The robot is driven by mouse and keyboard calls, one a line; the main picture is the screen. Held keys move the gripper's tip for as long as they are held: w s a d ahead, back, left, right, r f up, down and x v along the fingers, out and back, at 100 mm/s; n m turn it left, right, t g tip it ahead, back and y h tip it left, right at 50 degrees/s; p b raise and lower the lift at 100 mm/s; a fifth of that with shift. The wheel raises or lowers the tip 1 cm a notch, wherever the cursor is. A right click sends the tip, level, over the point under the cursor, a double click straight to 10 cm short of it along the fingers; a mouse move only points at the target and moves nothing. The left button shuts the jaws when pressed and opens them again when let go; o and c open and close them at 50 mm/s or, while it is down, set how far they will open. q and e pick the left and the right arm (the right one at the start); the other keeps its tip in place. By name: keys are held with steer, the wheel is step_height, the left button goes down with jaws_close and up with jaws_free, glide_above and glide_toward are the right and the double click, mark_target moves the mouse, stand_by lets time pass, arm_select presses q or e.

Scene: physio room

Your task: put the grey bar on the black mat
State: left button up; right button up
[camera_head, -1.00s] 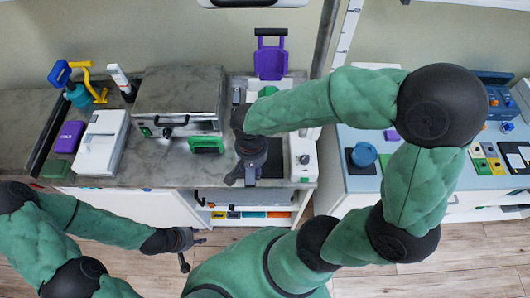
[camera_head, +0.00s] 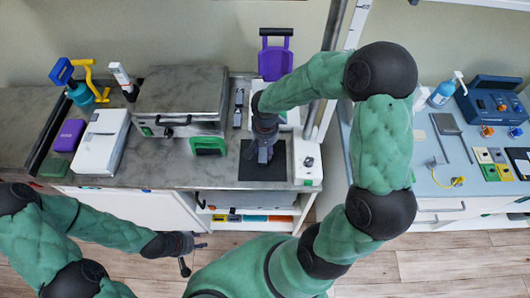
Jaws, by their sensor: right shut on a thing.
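The black mat (camera_head: 247,174) lies on the grey counter near its front edge, left of a white box. My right gripper (camera_head: 264,158) points down over the middle of the mat, shut on the grey bar. The bar is almost wholly hidden by the fingers, and I cannot tell whether it touches the mat. My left gripper (camera_head: 197,257) is open and empty, low in front of the counter and away from the mat.
A white box (camera_head: 307,163) stands close right of the mat, and a green-framed item (camera_head: 208,146) stands to its left. A dark grey slim item (camera_head: 238,108) and a purple holder (camera_head: 275,62) are behind. A metal-topped unit (camera_head: 178,95) fills the counter's middle.

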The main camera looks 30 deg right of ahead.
mark_target(265, 150)
steer(key=shift+f+b, duration=0.3)
steer(key=shift+f, duration=1.1)
steer(key=shift+f, duration=0.2)
steer(key=o, duration=1.1)
steer(key=shift+r, duration=0.1)
steer(key=shift+o, duration=0.2)
steer(key=shift+r, duration=0.1)
